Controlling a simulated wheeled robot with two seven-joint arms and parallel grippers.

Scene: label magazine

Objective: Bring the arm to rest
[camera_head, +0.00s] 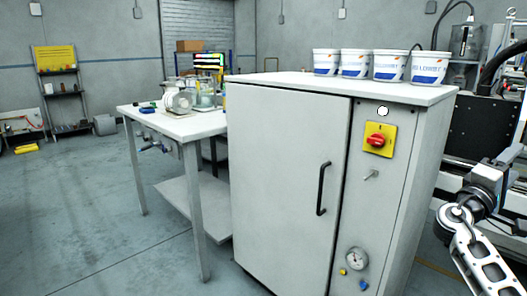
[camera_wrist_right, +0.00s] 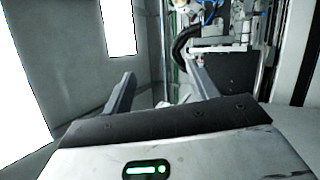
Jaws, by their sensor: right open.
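My right arm comes in at the right edge of the head view, beside the grey cabinet (camera_head: 285,180). My right gripper (camera_head: 508,166) is at its upper end, near the picture's right edge. In the right wrist view, the gripper (camera_wrist_right: 163,72) shows two dark fingers standing well apart, with nothing held between them. It is open. My left gripper and left arm are not in view.
Several white buckets (camera_head: 354,64) stand on the cabinet top. The cabinet front has a red knob on a yellow plate (camera_head: 378,153) and a black handle (camera_head: 323,188). A white table (camera_head: 188,126) stands left. Machinery (camera_head: 471,128) is behind my right arm.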

